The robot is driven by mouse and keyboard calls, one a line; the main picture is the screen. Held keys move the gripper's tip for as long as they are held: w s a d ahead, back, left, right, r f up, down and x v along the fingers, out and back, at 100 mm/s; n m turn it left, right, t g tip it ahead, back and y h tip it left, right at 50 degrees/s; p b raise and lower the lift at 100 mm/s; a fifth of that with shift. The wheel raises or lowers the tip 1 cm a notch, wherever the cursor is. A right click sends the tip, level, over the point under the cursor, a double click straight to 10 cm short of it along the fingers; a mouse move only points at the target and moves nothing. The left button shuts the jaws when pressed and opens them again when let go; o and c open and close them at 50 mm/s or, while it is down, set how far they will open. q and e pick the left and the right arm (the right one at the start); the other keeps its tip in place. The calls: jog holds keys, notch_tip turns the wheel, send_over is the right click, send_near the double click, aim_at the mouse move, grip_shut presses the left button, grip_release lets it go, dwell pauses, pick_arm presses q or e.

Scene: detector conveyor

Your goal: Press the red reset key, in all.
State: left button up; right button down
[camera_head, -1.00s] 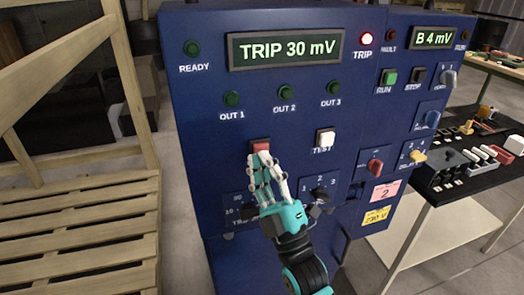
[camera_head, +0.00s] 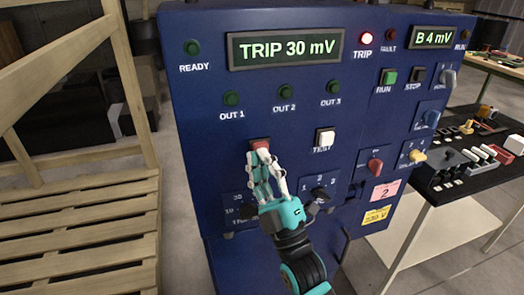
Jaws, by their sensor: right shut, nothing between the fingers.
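The red reset key (camera_head: 260,143) sits on the blue panel (camera_head: 200,130), left of the white TEST key (camera_head: 325,138). Its lower part is hidden behind the fingertips of my right gripper (camera_head: 262,156). The gripper is shut and empty, with its tips at the key; I cannot tell if they touch it. The display (camera_head: 285,48) reads TRIP 30 mV. The READY lamp (camera_head: 193,48) and the OUT 1, OUT 2 and OUT 3 lamps are dark green. My left gripper is not in view.
Green RUN (camera_head: 388,77) and dark STOP (camera_head: 418,76) keys sit at the upper right. A red knob (camera_head: 375,166) and a yellow knob (camera_head: 418,156) stick out at the right. A wooden pallet (camera_head: 80,220) stands left, and a black-topped table (camera_head: 460,190) with small parts right.

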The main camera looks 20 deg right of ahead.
jog(key=shift+w, duration=0.15)
dwell(0.5)
jog(key=shift+s, duration=0.95)
jog(key=shift+s, duration=0.1)
jog(key=shift+s+d+p, duration=0.1)
jog(key=shift+s+p, duration=0.45)
jog(key=shift+s, duration=1.85)
